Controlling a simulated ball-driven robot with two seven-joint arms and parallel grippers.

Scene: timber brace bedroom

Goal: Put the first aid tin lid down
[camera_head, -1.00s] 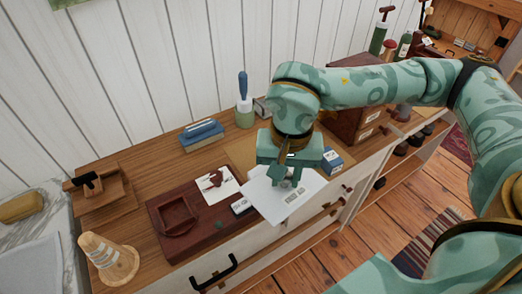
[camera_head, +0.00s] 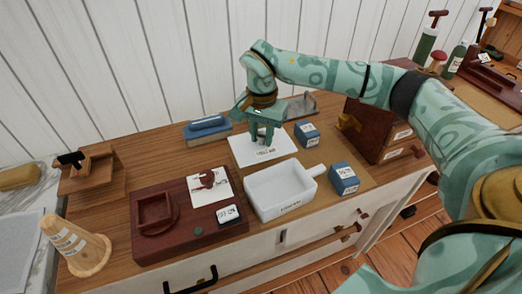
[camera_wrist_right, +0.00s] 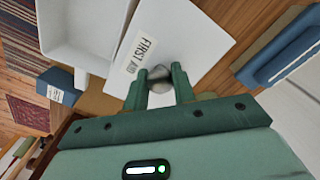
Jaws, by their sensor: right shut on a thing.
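The first aid tin lid (camera_head: 250,156) is a flat white plate with a "FIRST AID" label and a small grey knob. My right gripper (camera_head: 264,137) is above it, shut on the knob. The lid is level, behind the tin; I cannot tell whether it touches the counter. In the right wrist view the lid (camera_wrist_right: 200,45) fills the upper middle, its knob between the fingertips (camera_wrist_right: 160,76). The first aid tin (camera_head: 262,203) is a white open box with a side handle, in front of the lid. It also shows in the right wrist view (camera_wrist_right: 60,45). My left gripper is not in view.
Blue boxes (camera_head: 344,179) (camera_head: 307,134) stand right of the tin and lid. A blue block (camera_head: 207,127) lies behind left. A dark red board (camera_head: 160,240) with a card (camera_head: 208,184) is at left, near a wooden cone (camera_head: 75,247). A brown drawer box (camera_head: 372,128) stands right.

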